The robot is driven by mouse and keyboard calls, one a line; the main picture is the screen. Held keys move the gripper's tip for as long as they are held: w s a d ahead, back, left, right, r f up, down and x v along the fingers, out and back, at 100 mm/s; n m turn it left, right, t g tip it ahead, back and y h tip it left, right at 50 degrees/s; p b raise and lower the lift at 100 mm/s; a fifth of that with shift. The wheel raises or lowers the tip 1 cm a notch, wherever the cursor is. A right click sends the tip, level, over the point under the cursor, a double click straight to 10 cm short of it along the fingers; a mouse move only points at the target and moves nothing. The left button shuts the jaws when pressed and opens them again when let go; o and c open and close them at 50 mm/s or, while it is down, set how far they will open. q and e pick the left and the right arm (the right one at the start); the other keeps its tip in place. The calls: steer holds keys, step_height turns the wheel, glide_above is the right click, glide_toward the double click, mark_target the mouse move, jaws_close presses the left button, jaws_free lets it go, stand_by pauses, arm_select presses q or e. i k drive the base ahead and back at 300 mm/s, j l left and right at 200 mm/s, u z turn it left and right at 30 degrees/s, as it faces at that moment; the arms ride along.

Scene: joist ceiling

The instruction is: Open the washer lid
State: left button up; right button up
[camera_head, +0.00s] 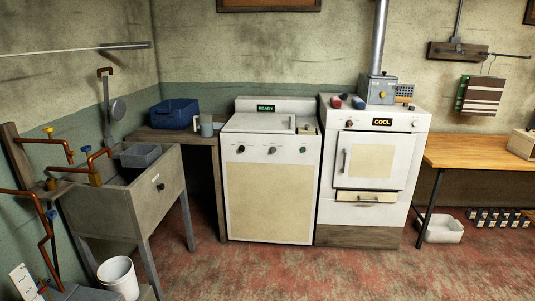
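The washer (272,195) is a white top-loading machine with a large cream front panel, standing against the back wall in the middle of the view. Its lid (255,123) lies flat and closed on top. A small upright handle (291,122) shows near the lid's right end. A lit green sign reading READY (265,108) is on the raised back panel. Several knobs (272,150) run along the upper front. Neither of my grippers is in view.
A white dryer-like machine (372,170) marked COOL stands right beside the washer. A grey mug (206,126) and blue bin (174,113) sit on a side table left of it. A utility sink (135,200) and white bucket (119,277) are further left. The red floor (300,275) in front is clear.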

mark_target(241, 122)
steer(key=i+j, duration=0.1)
steer(key=i, duration=1.85)
